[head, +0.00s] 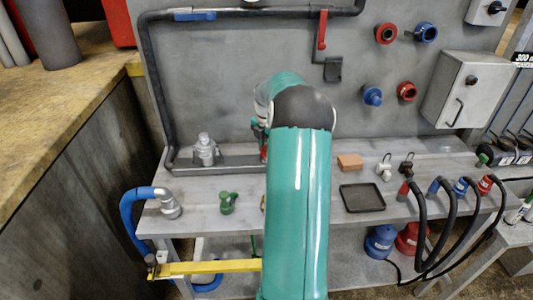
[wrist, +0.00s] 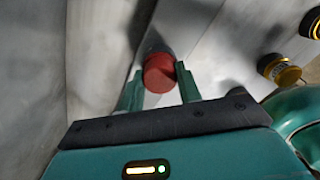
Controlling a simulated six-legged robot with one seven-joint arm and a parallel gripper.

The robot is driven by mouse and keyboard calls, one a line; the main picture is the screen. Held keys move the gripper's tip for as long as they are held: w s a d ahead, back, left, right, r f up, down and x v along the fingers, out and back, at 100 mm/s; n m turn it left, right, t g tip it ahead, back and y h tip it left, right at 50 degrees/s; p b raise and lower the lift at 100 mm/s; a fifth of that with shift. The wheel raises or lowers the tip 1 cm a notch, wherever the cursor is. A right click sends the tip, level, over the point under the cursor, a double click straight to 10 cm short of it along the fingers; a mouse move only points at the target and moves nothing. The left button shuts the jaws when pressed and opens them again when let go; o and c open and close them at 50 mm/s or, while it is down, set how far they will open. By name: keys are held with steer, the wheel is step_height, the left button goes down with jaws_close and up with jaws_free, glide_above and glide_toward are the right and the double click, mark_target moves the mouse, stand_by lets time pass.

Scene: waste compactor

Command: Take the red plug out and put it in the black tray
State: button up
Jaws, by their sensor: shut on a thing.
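The red plug (wrist: 158,73) is a short red cylinder in the wrist view. The two green fingers of my gripper (wrist: 159,70) are on either side of it, shut on it. A dark round part sits right behind the plug; I cannot tell whether the plug is still seated in it. In the head view my arm hides most of the gripper, and a small red patch (head: 263,153) shows at its left edge. The black tray (head: 362,198) is flat and empty on the grey bench, right of my arm.
An orange-brown block (head: 349,162) and small valves (head: 384,164) lie behind the tray. Black hoses (head: 422,225) with coloured ends stand to its right. A green fitting (head: 228,202) and a metal elbow with blue hose (head: 165,202) are on the left. A grey panel rises behind.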

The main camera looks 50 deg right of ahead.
steer(key=shift+n, duration=0.4)
steer(key=o, duration=1.2)
steer(key=shift+c, duration=0.2)
steer(key=shift+c, duration=0.4)
steer(key=m, duration=1.5)
steer(key=shift+m, duration=0.3)
steer(key=m, duration=0.5)
